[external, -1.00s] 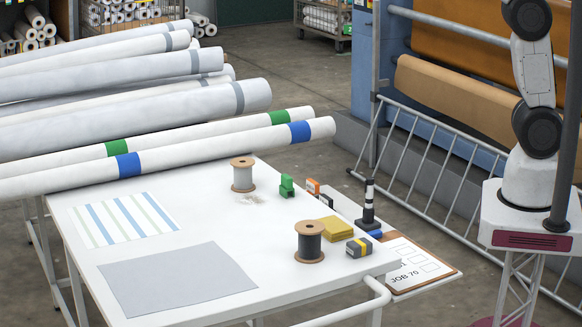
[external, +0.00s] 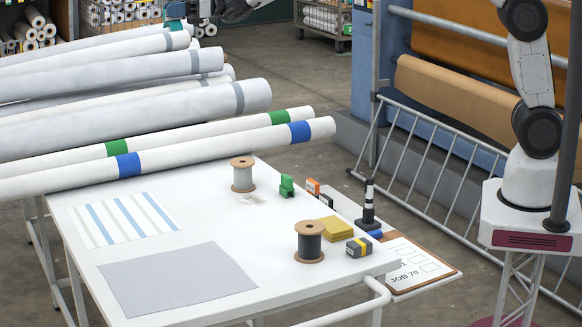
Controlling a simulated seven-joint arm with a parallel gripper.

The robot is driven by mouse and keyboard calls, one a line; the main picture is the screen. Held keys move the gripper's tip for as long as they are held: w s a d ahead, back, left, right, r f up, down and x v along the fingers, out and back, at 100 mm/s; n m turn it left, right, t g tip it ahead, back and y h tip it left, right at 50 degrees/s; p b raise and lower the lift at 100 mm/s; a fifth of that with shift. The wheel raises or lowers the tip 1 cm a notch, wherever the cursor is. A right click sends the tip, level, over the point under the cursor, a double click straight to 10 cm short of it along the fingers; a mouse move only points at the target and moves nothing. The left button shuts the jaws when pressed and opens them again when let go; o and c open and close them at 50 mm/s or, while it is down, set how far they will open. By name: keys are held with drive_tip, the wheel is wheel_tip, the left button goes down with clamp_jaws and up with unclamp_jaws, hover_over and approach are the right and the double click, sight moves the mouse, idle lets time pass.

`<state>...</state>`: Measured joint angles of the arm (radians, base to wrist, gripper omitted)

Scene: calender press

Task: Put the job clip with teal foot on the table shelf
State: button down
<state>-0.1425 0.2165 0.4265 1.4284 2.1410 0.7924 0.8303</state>
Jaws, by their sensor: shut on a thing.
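My gripper (external: 182,12) is at the top edge of the external view, above the far ends of the long rolls, and is partly cut off. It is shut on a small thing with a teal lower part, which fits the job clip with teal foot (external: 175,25). Its upper part is mostly hidden or out of frame. The narrow pale table shelf (external: 346,207) runs along the right side of the white table (external: 185,262). Small orange and dark things, a black-and-white post (external: 368,205) and a blue piece (external: 376,234) are at the shelf.
On the table are a green clip-like block (external: 287,186), two thread spools (external: 243,175), a yellow pad (external: 335,228) and a grey-yellow block (external: 359,246). Long rolls (external: 200,150) lie across the table's back. A clipboard (external: 425,268) juts out at right. A rail fence (external: 440,160) stands beyond.

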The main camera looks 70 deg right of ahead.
hover_over(182, 181)
wheel_tip(182, 181, down, 34)
drive_tip(key=shift+r, duration=0.1)
drive_tip(key=shift+f, duration=3.15)
drive_tip(key=shift+f, duration=1.85)
drive_tip(key=shift+f, duration=0.15)
drive_tip(key=c, duration=1.1)
unclamp_jaws()
drive_tip(key=shift+o, duration=0.2)
